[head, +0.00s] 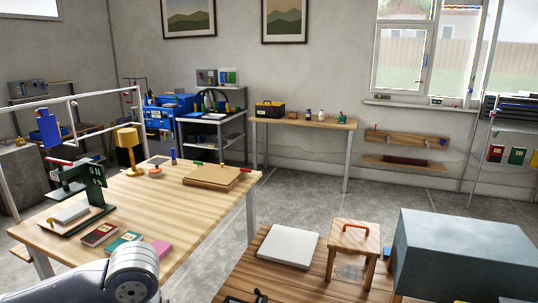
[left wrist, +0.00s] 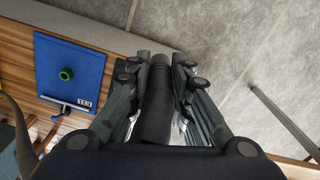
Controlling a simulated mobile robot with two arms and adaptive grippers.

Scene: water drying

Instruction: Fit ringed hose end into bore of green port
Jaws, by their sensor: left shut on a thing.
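In the left wrist view my left gripper (left wrist: 160,64) is shut on a thick black hose end (left wrist: 155,108), which lies lengthwise between the two fingers. I cannot make out a ring on it. The green port (left wrist: 66,74) is a short green ring with a dark bore, on a blue panel (left wrist: 85,62) at the upper left of that view. The hose end is to the right of the port and apart from it. I cannot pick out the port or the hose in the head view. My right gripper is not in view.
The blue panel lies on a wooden surface (left wrist: 16,58), with a silver bar (left wrist: 66,104) along its lower edge. In the head view a wooden table (head: 150,200) carries books and a board. A low platform (head: 255,262) holds a stool (head: 354,238) and a pale slab (head: 288,246).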

